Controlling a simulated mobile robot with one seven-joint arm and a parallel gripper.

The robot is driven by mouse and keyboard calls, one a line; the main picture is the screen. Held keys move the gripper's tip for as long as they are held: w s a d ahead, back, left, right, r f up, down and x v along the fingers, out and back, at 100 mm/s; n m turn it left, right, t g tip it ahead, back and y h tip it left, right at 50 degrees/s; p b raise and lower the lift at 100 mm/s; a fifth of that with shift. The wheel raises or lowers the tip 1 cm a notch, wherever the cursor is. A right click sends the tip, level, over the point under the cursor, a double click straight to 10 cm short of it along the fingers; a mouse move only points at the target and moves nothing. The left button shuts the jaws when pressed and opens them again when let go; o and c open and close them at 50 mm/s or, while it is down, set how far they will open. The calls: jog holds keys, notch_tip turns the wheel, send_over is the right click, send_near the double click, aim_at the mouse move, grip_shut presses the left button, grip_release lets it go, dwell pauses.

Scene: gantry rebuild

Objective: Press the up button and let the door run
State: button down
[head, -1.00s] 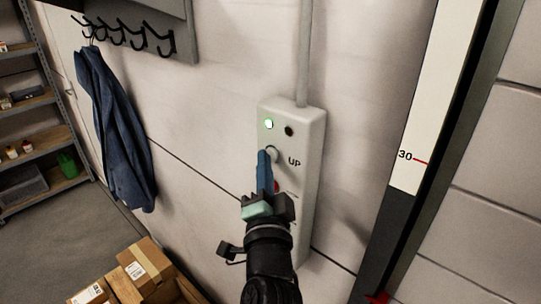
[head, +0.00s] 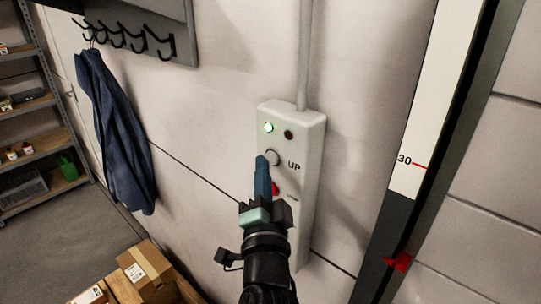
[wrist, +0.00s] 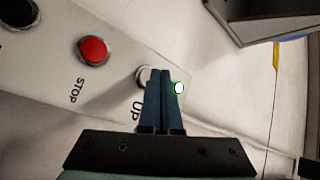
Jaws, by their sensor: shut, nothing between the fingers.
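A pale control box (head: 305,165) is on the wall. Its round UP button (head: 271,157) has a lit green lamp (head: 268,127) and a dark lamp (head: 289,134) above it. A red STOP button (wrist: 93,51) is below UP. My gripper (head: 261,158) is shut and empty, its blue fingertips just beside the UP button. In the wrist view the fingers partly cover the UP button (wrist: 143,75); I cannot tell if they touch it. The panelled door (head: 480,215) is at the right. A red pointer (head: 398,262) is at its edge, below the scale's 30 mark.
A blue coat (head: 115,130) hangs below hooks at the left. A shelf rack (head: 35,110) stands at the far left. Cardboard boxes (head: 148,270) are on the floor at lower left. A black and white scale post (head: 417,120) runs beside the door.

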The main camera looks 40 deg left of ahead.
jog(key=shift+s, duration=0.3)
jog(key=s+p, duration=0.2)
jog(key=s, duration=0.1)
jog(key=s+p, duration=0.1)
jog(key=s, duration=0.1)
jog(key=shift+a, duration=0.25)
dwell(0.9)
